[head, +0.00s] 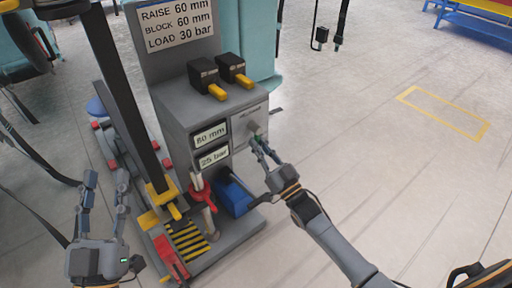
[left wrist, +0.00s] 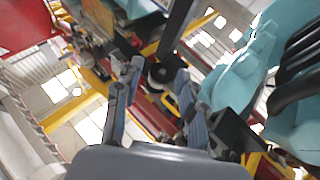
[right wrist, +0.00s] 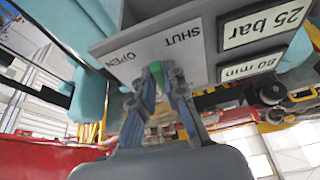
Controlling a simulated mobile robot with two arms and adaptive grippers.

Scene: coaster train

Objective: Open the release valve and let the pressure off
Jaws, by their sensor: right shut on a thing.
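The release valve has a small green handle (right wrist: 156,74) on the side panel (right wrist: 150,50) of the grey pump cabinet (head: 178,112). The panel is marked SHUT and OPEN in the right wrist view. My right gripper (head: 262,147) is shut on the handle, whose end shows between the fingertips (right wrist: 163,82). Which mark the handle points to, I cannot tell. One display (head: 214,157) reads 25 bar; the display above it (head: 210,136) seems to read 80 mm. My left gripper (head: 104,188) is open and empty, left of the cabinet.
Two black boxes with yellow levers (head: 218,80) stand on the cabinet. A sign (head: 177,22) reads raise 60 mm, block 60 mm, load 30 bar. A red-handled lever (head: 201,195) and a blue box (head: 234,194) sit low in front. Floor to the right is clear.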

